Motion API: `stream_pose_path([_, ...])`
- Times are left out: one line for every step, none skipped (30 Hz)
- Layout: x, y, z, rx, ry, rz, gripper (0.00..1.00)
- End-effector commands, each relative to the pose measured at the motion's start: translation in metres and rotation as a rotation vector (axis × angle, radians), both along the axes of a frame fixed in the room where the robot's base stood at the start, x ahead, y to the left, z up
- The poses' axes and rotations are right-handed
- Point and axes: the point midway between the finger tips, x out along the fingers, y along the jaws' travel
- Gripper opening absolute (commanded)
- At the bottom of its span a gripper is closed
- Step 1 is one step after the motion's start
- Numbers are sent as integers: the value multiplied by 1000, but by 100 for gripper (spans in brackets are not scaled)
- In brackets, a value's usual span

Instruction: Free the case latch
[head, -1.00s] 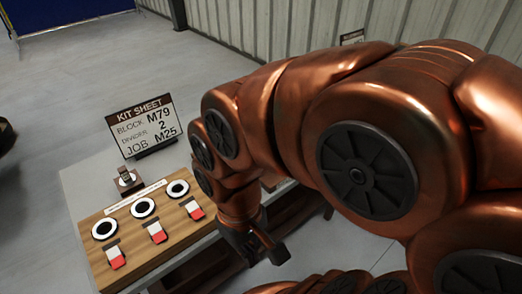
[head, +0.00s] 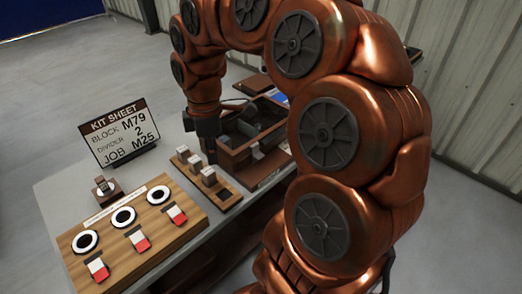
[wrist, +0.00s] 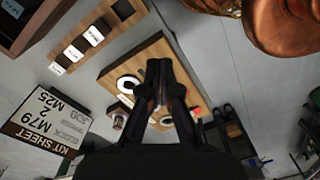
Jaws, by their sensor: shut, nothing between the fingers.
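A brown open-topped case (head: 230,158) with grey and dark contents stands on the bench, behind the block rack. Part of its wall also shows at the top left of the wrist view (wrist: 22,32). I cannot make out its latch in either view. My gripper (head: 210,154) points down in front of the case's left end, above the back of the block rack; I cannot tell whether it touches anything. In the wrist view my gripper (wrist: 160,72) has its fingers together, with nothing held. My arm hides part of the case's right side.
A wooden rack (head: 226,200) holds three tagged blocks. A wooden panel (head: 165,238) carries three white-ringed black discs and three red-and-white pieces. The kit sheet (head: 120,132) reads block M79, divider 2, job M25. A small brown stand (head: 106,190) sits before it.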

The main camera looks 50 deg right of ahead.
Motion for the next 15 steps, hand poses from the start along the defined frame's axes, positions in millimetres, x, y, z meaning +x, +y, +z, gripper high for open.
stream_pose_path([14, -21, -1, 5, -9, 55, 0])
stream_pose_path([21, -32, -1, 6, -14, 94, 0])
stream_pose_path([29, -49, -1, 6, -24, 145, 0])
stream_pose_path([35, -62, -2, 7, -28, 182, 0])
stream_pose_path([40, -75, -4, 4, -31, 219, 0])
stream_pose_path([45, -93, -4, 3, -40, 262, 0])
stream_pose_path([49, -107, -6, 1, -42, 293, 0])
stream_pose_path([51, -120, -9, -1, -42, 325, 0])
stream_pose_path([53, -137, -11, -6, -45, 360, 0])
stream_pose_path([55, -149, -12, -8, -48, 384, 0])
stream_pose_path([55, -159, -15, -9, -47, 407, 0])
stream_pose_path([55, -172, -18, -11, -44, 435, 0])
stream_pose_path([54, -181, -20, -13, -42, 454, 0])
stream_pose_path([54, -189, -21, -15, -42, 468, 0])
stream_pose_path([53, -198, -22, -18, -41, 485, 0])
